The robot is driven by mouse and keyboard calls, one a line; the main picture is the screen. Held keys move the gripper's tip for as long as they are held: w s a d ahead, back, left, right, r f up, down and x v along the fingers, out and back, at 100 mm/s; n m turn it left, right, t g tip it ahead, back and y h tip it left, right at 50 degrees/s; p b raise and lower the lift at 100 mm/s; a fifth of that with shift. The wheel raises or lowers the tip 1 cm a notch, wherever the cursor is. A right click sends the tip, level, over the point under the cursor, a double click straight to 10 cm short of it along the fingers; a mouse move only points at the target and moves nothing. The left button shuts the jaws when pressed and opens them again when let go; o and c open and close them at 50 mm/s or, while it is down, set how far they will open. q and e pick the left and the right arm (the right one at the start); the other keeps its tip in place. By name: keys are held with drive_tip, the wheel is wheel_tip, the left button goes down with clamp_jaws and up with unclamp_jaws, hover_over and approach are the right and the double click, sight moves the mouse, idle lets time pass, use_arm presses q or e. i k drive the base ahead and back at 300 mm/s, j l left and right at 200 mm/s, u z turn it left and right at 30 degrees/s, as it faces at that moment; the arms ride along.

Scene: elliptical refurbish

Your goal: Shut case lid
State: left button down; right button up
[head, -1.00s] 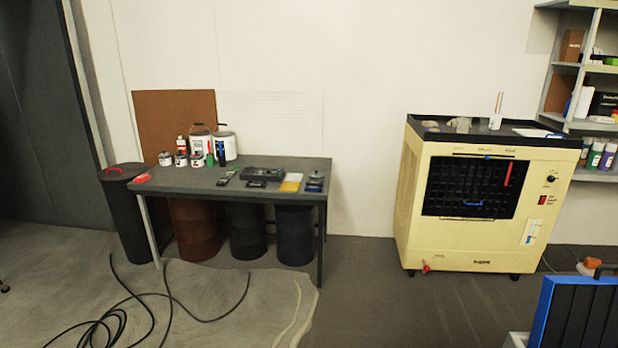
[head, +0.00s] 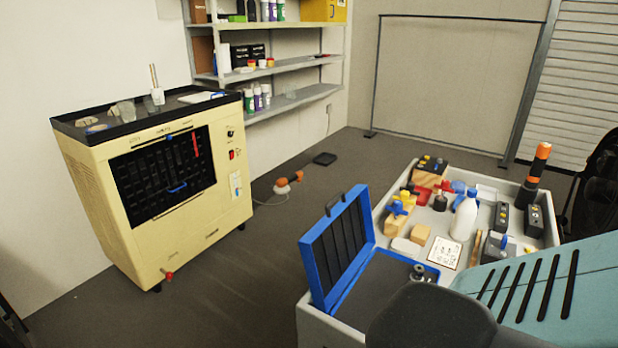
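The case (head: 385,288) is blue-edged with a dark interior. It sits at the near left end of a light grey bench top. Its lid (head: 336,246) stands open, roughly upright on the left side, with dark ribs inside a blue frame and a dark handle on the top edge. A small metallic knob-like piece shows at the case's right side. A dark rounded shape covers the near right part of the case. Neither of my grippers is in view.
The grey bench top (head: 388,187) holds a white bottle (head: 464,217), an orange-topped torch-like item (head: 536,172), wooden blocks and dark boxes. A teal slotted body (head: 545,290) fills the lower right. A cream cooler (head: 160,195) stands left, with clear floor between.

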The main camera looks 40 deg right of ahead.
sight(332, 251)
drive_tip(key=i+z, duration=0.25)
drive_tip(key=z, duration=0.2)
drive_tip(key=i+z, duration=0.25)
drive_tip(key=z, duration=0.15)
drive_tip(key=i+z, duration=0.2)
drive_tip(key=z, duration=0.25)
